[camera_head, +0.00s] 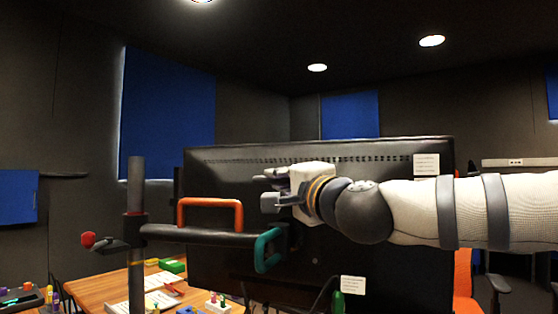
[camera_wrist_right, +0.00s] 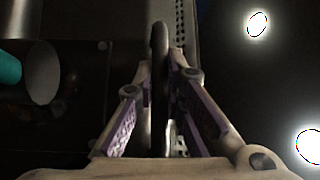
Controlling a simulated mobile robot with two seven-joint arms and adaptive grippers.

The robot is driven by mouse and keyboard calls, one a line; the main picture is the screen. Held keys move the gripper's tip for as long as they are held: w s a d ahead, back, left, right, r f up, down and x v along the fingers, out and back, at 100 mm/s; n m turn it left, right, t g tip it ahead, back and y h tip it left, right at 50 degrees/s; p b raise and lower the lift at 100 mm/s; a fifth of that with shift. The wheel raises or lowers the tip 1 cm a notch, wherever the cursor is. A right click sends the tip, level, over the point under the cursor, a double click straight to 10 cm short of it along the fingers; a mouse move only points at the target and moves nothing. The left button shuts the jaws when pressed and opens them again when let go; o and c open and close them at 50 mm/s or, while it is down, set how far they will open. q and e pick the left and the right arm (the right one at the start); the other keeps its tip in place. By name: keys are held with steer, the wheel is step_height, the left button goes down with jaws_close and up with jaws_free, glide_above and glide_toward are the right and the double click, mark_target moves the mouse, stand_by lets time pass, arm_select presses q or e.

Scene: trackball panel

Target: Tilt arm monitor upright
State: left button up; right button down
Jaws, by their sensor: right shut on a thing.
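The monitor (camera_head: 390,220) is a large black panel seen from its back, with a row of vents near its top and white labels. It hangs at the arm (camera_head: 190,235), which carries an orange handle (camera_head: 210,202) and a teal handle (camera_head: 268,250). How far it leans is hard to tell. My right gripper (camera_head: 268,186) is at the monitor's back, below the vents. In the wrist view my right gripper (camera_wrist_right: 160,85) is shut on a dark rounded bar (camera_wrist_right: 160,45) in front of the panel. My left gripper is not in view.
A dark post (camera_head: 136,190) with a red knob (camera_head: 88,239) stands left of the monitor. A wooden table (camera_head: 100,289) with papers and small coloured items lies below left. An orange chair (camera_head: 464,280) is at the right.

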steer(key=shift+w+d+r, duration=0.15)
steer(key=shift+d+r, duration=0.1)
steer(key=shift+r, duration=0.2)
steer(key=shift+w+f, duration=0.1)
steer(key=shift+f, duration=0.15)
steer(key=c, duration=1.7)
jaws_free()
steer(key=shift+w+f, duration=0.1)
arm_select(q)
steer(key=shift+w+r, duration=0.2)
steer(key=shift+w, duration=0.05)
arm_select(e)
steer(key=shift+o, duration=0.2)
steer(key=shift+a, duration=0.1)
steer(key=v, duration=1.2)
